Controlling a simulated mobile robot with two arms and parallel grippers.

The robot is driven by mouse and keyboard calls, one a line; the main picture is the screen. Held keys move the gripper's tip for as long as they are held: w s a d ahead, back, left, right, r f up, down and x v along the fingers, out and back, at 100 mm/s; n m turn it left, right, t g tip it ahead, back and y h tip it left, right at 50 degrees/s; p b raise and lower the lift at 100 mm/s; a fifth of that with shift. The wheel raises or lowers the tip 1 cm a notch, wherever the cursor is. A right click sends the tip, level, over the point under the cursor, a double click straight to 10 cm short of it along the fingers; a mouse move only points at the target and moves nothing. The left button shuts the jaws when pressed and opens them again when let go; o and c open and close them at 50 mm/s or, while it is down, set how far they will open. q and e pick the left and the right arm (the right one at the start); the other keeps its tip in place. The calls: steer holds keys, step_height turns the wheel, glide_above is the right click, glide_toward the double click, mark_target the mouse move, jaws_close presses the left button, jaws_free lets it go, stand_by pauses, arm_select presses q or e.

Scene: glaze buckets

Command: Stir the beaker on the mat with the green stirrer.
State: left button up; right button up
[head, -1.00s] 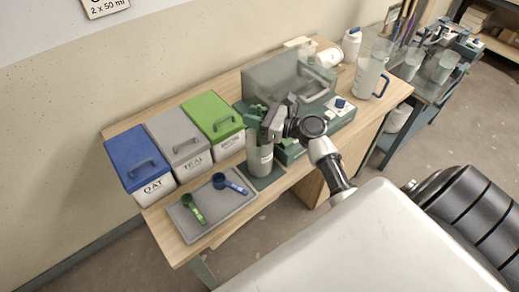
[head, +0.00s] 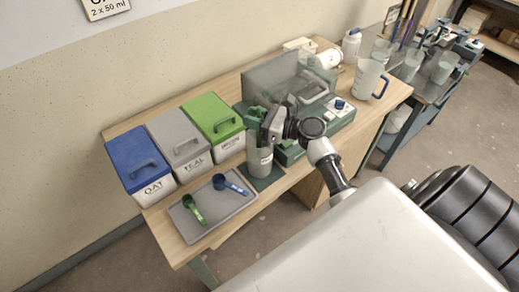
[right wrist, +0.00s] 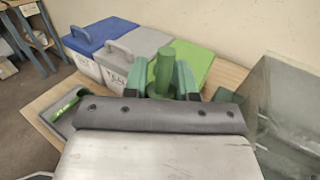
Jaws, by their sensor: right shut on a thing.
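The beaker (head: 260,163), a greyish cylinder with a white label, stands upright on the dark green mat (head: 272,178) in the head view. My right gripper (head: 258,122) is above the beaker's mouth. In the right wrist view its two fingers are shut on the green stirrer (right wrist: 163,72), whose thick upper end stands up between them. The stirrer's lower part is hidden, so I cannot tell how deep it is in the beaker. My left gripper is not in view.
Left of the beaker stand lidded buckets: blue (head: 136,157), grey (head: 180,138) and green (head: 212,117). A grey tray (head: 212,220) holds a green scoop (head: 194,209) and a blue scoop (head: 229,184). A clear-hooded machine (head: 290,85) stands close behind. A jug (head: 367,78) is further right.

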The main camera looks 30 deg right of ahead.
steer(key=shift+s+a, duration=0.15)
steer(key=shift+s, duration=0.05)
steer(key=shift+w+d+b, duration=0.45)
steer(key=shift+w+d, duration=0.4)
steer(key=shift+w, duration=0.15)
steer(key=shift+s+a, duration=0.1)
steer(key=shift+s, duration=0.05)
